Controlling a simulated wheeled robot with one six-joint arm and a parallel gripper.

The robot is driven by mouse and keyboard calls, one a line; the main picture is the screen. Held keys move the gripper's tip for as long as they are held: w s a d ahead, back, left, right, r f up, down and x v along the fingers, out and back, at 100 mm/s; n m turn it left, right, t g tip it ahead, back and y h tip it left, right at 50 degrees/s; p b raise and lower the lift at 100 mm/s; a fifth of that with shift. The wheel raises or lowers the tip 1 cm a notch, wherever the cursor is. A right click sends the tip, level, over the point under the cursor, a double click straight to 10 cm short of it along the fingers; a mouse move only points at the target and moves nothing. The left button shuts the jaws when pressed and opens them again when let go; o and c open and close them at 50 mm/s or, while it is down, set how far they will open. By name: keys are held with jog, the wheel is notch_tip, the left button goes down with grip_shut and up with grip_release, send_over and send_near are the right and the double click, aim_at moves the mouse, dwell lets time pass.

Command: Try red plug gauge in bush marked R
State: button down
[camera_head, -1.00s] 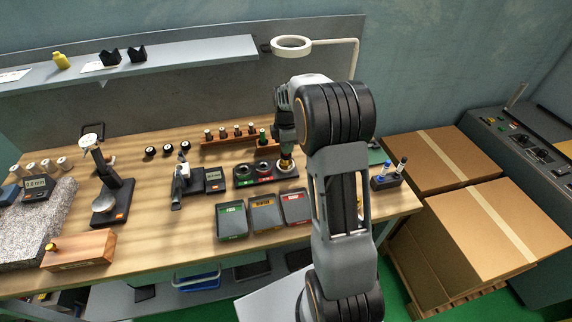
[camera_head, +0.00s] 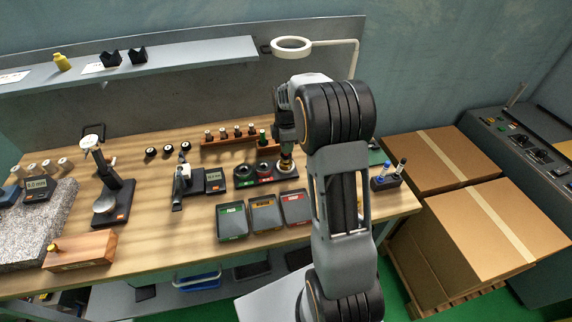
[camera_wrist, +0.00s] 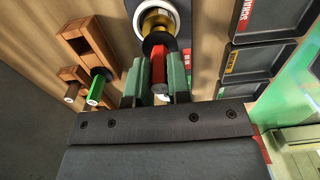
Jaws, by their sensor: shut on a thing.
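My gripper (camera_wrist: 157,88) is shut on the red plug gauge (camera_wrist: 159,68), its green fingers on either side of the red handle. The gauge has a black collar and points away from the wrist camera. Beyond the collar is a brass-coloured part (camera_wrist: 158,20) inside a pale ring; I cannot tell how far the gauge sits in it. In the head view my gripper (camera_head: 286,148) is over the right end of the dark bush block (camera_head: 246,182). Two dark bushes, one left (camera_head: 244,170) and one middle (camera_head: 264,168), show beside it. The R mark is not readable.
Green, yellow and red labelled trays (camera_head: 232,223) lie in front. A caliper stand (camera_head: 185,188) is left, a pen holder (camera_head: 386,182) right.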

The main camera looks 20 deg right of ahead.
jog(key=shift+r+p, duration=0.75)
jog(key=shift+r, duration=0.5)
jog(key=shift+r+p, duration=1.75)
jog(key=shift+r, duration=0.65)
